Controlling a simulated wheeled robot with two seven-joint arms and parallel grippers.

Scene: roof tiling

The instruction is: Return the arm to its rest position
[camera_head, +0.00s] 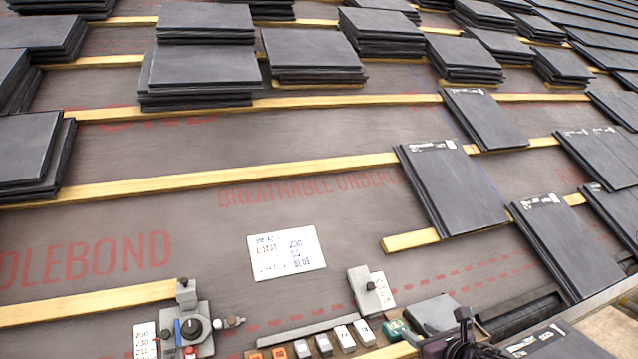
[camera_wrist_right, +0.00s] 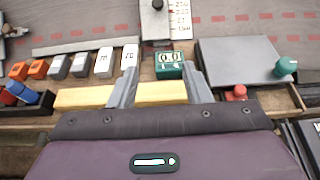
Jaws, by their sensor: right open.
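My right arm's gripper (camera_head: 462,338) shows at the bottom edge of the head view, right of centre, over the tool tray. In the right wrist view its two grey fingers stand apart (camera_wrist_right: 161,70) with nothing held between them. A green box with a display (camera_wrist_right: 169,66) lies beyond the fingertips, and a yellow wooden batten (camera_wrist_right: 160,92) shows between and beside the fingers. My left gripper is not in view.
The tray holds orange, grey and white blocks (camera_wrist_right: 82,65) and a grey slab (camera_wrist_right: 238,62). Slate tiles (camera_head: 455,190) lie on battens at the right. Tile stacks (camera_head: 310,55) stand farther up. A note card (camera_head: 286,252) lies on the bare underlay at mid-roof.

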